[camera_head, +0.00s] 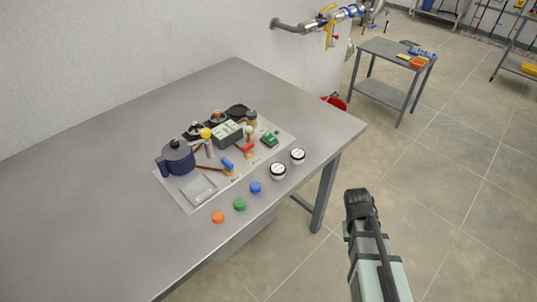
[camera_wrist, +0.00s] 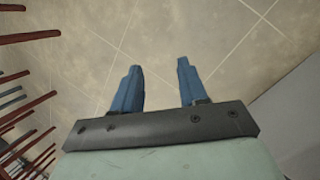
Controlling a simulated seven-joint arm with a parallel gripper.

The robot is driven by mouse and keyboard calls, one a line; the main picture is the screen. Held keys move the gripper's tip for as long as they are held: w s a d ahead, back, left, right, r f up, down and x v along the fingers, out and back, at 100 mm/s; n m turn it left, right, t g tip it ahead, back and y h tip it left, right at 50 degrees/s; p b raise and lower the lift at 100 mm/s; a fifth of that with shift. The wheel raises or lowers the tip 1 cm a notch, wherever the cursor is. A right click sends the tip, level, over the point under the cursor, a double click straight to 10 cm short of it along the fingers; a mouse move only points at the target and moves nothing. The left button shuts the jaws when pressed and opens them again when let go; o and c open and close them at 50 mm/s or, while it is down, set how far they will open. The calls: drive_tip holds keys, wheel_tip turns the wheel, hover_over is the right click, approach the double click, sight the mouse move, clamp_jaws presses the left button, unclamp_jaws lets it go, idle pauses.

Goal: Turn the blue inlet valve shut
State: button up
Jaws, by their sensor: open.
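A small valve with a blue handle (camera_head: 227,163) stands near the middle of a light panel (camera_head: 198,205) on the grey table, in the head view. A similar red-handled valve (camera_head: 248,148) is just behind it to the right. My gripper is apart from both, off the table's right side, where the dark end of my arm shows over the floor. In the wrist view my gripper (camera_wrist: 160,68) has its two blue fingers spread with nothing between them. Only floor lies beyond them. The blue valve does not show in the wrist view.
A dark blue pot (camera_head: 177,158) is left of the valve. Black-rimmed white gauges (camera_head: 278,171) and orange, green and blue buttons (camera_head: 255,188) line the front. The table's left part (camera_head: 90,190) is bare. Red rods (camera_wrist: 25,115) show in the wrist view.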

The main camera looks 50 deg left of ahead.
drive_tip(key=s+a+r+n+t, duration=0.2)
drive_tip(key=s+a+r, duration=0.1)
drive_tip(key=a+r, duration=1)
wheel_tip(320, 180, up, 25)
drive_tip(key=n+g+y, duration=0.2)
drive_tip(key=n+y, duration=0.2)
drive_tip(key=n, duration=0.4)
hover_over(227, 161)
wheel_tip(227, 161, down, 13)
drive_tip(key=shift+f, duration=0.1)
drive_tip(key=shift+c, duration=0.3)
clamp_jaws()
